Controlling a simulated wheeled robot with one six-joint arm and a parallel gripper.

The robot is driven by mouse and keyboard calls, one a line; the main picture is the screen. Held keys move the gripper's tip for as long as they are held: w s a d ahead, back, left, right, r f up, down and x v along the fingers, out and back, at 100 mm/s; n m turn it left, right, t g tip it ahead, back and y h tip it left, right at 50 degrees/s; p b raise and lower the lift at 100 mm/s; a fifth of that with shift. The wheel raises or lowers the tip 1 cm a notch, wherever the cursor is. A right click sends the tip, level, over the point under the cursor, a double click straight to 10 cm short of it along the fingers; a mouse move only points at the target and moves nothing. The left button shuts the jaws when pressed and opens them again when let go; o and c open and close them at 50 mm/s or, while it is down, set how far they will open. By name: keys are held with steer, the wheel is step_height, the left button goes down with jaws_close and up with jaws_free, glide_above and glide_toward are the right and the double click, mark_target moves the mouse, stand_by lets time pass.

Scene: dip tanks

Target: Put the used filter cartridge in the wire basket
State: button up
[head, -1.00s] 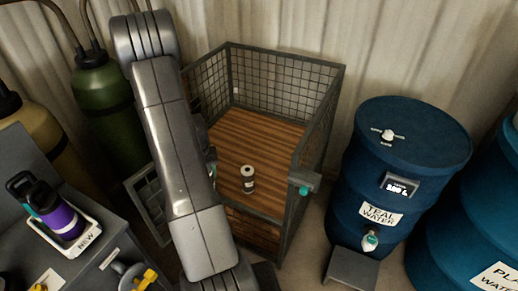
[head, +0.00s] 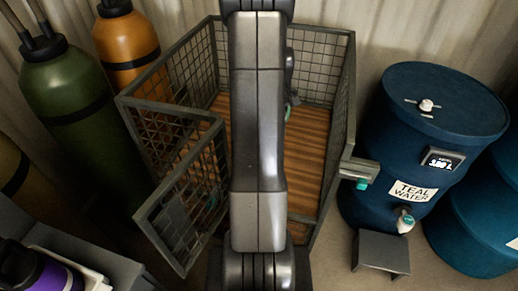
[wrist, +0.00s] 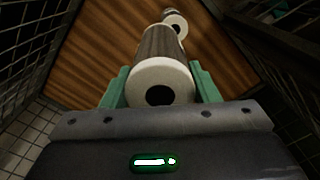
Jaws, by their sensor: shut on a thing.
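In the wrist view my gripper (wrist: 160,82) has its green fingers closed on the sides of the used filter cartridge (wrist: 161,75). The cartridge has a pale end cap with a dark hole and a brownish pleated body. The wire basket (head: 350,105) is a grey mesh cage with a wooden floor (wrist: 85,55), which lies beyond the cartridge. Whether the cartridge touches the floor I cannot tell.
The basket's mesh door (head: 185,205) stands open at the front left. The teal water drum (head: 430,145) stands to the right, gas cylinders (head: 75,95) to the left.

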steer(key=s+d+r+n+b, duration=0.3)
steer(key=s+d+n+b, duration=0.2)
steer(key=d+n+b, duration=0.6)
step_height(320, 180, down, 27)
steer(key=a+m+b, duration=0.2)
steer(key=b, duration=0.6)
steer(key=shift+w+a+b, duration=0.25)
steer(key=shift+a+b, duration=0.05)
steer(key=shift+b, duration=0.05)
steer(key=shift+f, duration=0.2)
steer(key=o, duration=1.5)
steer(key=shift+r, duration=0.1)
step_height(320, 180, up, 12)
steer(key=p, duration=0.3)
steer(key=shift+r, duration=0.1)
